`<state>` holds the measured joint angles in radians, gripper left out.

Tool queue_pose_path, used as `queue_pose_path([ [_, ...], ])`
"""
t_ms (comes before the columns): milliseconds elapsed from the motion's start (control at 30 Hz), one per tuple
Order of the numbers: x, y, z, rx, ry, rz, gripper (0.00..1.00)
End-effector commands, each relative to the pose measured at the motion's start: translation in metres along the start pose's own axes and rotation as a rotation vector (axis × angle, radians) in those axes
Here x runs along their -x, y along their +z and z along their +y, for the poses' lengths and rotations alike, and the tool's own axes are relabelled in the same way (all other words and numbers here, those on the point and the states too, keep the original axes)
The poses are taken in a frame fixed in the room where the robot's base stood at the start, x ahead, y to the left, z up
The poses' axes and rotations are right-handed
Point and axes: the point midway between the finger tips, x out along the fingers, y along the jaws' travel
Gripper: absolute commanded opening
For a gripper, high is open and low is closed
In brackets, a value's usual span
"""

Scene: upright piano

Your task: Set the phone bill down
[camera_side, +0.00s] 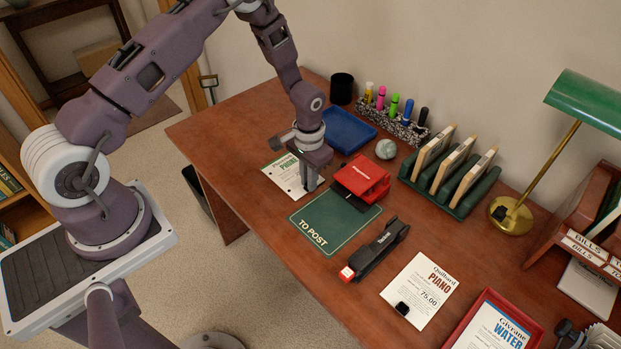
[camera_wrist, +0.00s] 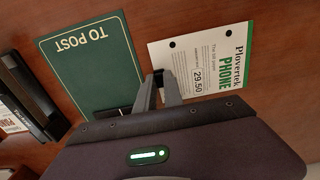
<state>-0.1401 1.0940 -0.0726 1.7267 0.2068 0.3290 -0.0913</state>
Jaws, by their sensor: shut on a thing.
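The phone bill (camera_side: 286,174) is a white sheet with a green heading and two dark round marks; it also shows in the wrist view (camera_wrist: 205,60). My gripper (camera_side: 310,187) is shut on its near edge, and its fingers meet a small black piece there in the wrist view (camera_wrist: 160,85). The bill looks level, at or just above the desk; I cannot tell if it touches. The green TO POST mat (camera_side: 334,224) lies beside it, and in the wrist view the mat (camera_wrist: 90,65) and bill are apart by a narrow strip of wood.
A red hole punch (camera_side: 362,178) stands close right of my gripper, with a blue tray (camera_side: 347,131) behind. A black stapler (camera_side: 378,250), the piano bill (camera_side: 420,289), a card rack (camera_side: 450,190) and a green lamp (camera_side: 590,101) are farther right. The desk's left end is clear.

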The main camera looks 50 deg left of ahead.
Motion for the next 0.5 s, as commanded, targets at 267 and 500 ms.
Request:
queue_pose_path([
  [267,-0.0020,0.0002,0.0002,0.000,0.000,-0.001,0.24],
  [500,-0.0017,0.0001,0.0003,0.000,0.001,0.000,0.34],
])
